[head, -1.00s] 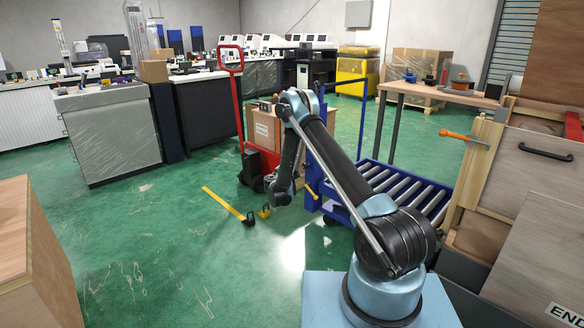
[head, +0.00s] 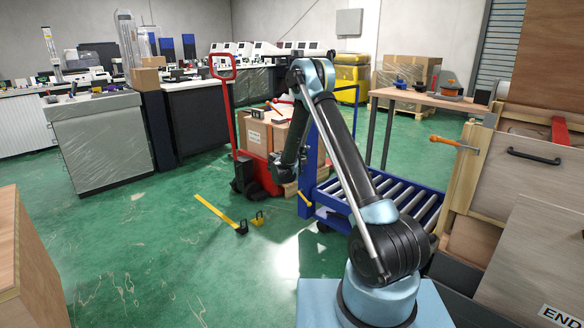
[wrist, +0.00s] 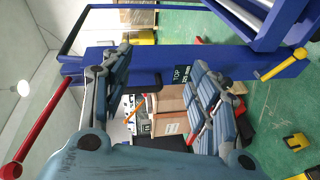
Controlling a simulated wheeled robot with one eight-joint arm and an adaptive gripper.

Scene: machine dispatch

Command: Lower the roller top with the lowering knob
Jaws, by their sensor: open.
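The blue trolley with its roller top (head: 392,197) stands beyond my arm; it has grey rollers between blue rails. In the wrist view its blue post (wrist: 225,66) runs sideways behind my fingers and carries a "TOP 325 mm" label (wrist: 181,76). A small black part (wrist: 158,80) sits on the post between the fingers; I cannot tell if it is the lowering knob. A red lever (wrist: 42,128) with a rounded end is at left. A yellow handle (wrist: 283,64) is at right. My gripper (wrist: 160,60) is open and empty in front of the post; it hangs beside the trolley in the head view (head: 288,172).
A red hand truck (head: 236,130) with cardboard boxes (head: 256,135) stands close behind my gripper. A wooden bench (head: 435,98) is beyond the trolley, and a wooden cabinet (head: 530,175) is at right. The green floor (head: 150,240) at left is mostly open.

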